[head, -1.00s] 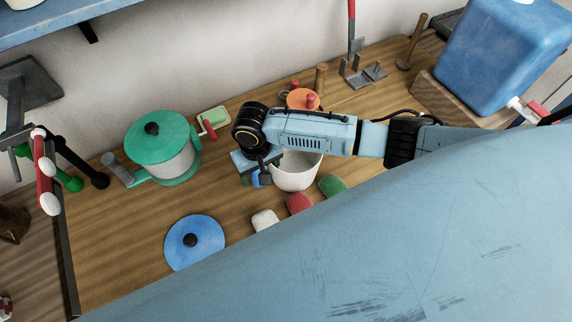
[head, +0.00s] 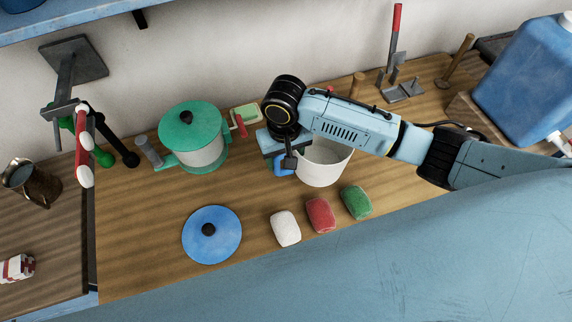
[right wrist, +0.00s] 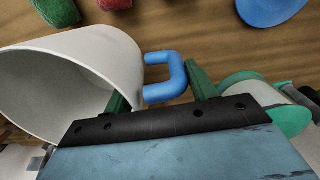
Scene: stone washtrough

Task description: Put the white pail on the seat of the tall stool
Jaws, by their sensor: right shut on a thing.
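The white pail (head: 325,168) stands upright on the wooden counter, partly covered by my right arm. It also shows large at the left of the right wrist view (right wrist: 75,75), with its open mouth towards the left and a blue handle (right wrist: 172,78) on its side. My right gripper (head: 284,160) is at the pail's left side, shut on this handle. In the right wrist view its green fingers stand on either side of the handle. I cannot see the tall stool in any view. My left gripper is out of view.
White, red and green soap-like blocks (head: 320,214) and a blue lid (head: 212,235) lie in front of the pail. A green-lidded pot (head: 194,140) stands to its left. A blue container (head: 525,75) is at the back right. A shelf (head: 60,22) overhangs the upper left.

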